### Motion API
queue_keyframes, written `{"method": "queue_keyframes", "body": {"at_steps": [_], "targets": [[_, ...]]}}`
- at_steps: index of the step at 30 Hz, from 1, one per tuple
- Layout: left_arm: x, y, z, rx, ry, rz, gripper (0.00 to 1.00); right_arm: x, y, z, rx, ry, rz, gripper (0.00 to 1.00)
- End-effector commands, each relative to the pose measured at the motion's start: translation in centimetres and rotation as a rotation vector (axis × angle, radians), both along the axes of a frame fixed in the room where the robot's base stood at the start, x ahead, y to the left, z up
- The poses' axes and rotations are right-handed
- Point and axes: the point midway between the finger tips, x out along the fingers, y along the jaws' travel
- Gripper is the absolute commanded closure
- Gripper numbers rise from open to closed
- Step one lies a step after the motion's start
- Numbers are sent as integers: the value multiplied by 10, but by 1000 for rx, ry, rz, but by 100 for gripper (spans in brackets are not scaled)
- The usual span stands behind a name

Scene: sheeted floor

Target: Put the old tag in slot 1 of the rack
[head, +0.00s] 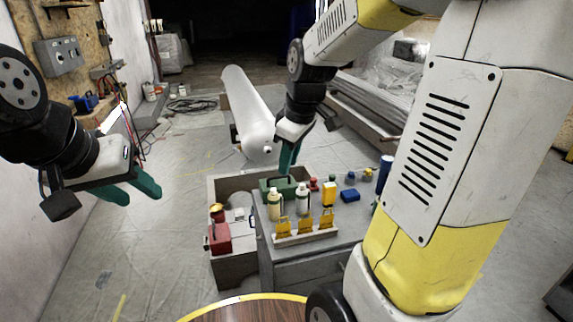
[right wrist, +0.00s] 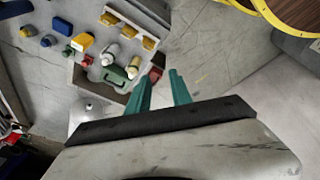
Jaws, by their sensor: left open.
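A pale rack (head: 290,240) stands at the front edge of the grey cabinet top, with three yellow tags (head: 305,227) standing in a row. It also shows in the right wrist view (right wrist: 124,42). I cannot tell which tag is the old one, and slot numbers are not readable. My left gripper (head: 143,192) is open and empty, well left of the cabinet. My right gripper (head: 290,158) is over the back of the cabinet, behind the rack. In the right wrist view its teal fingers (right wrist: 161,76) stand apart with nothing between them.
Two white bottles (head: 274,205), a green case (head: 270,184), a yellow object (head: 328,192) and a blue block (head: 349,195) stand behind the rack. A grey bin (head: 228,272) with a red item (head: 219,238) adjoins the cabinet's left. A round wooden table (head: 250,311) is in front.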

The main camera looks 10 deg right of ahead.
Motion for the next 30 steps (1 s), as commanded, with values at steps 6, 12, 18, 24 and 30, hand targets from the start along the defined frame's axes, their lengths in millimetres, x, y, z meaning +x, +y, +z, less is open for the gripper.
{"method": "queue_keyframes", "body": {"at_steps": [6, 12, 18, 24, 30], "targets": [[0, 0, 0, 0, 0, 0, 56, -80, 6, 48, 194, -103, -398, 74], [0, 0, 0, 0, 0, 0, 56, -127, 11, 59, 342, -143, -642, 74], [0, 0, 0, 0, 0, 0, 56, -141, 13, 59, 394, -151, -724, 74], [0, 0, 0, 0, 0, 0, 56, -141, 13, 59, 396, -150, -727, 74], [0, 0, 0, 0, 0, 0, 64, -141, 13, 59, 395, -150, -725, 74]]}}
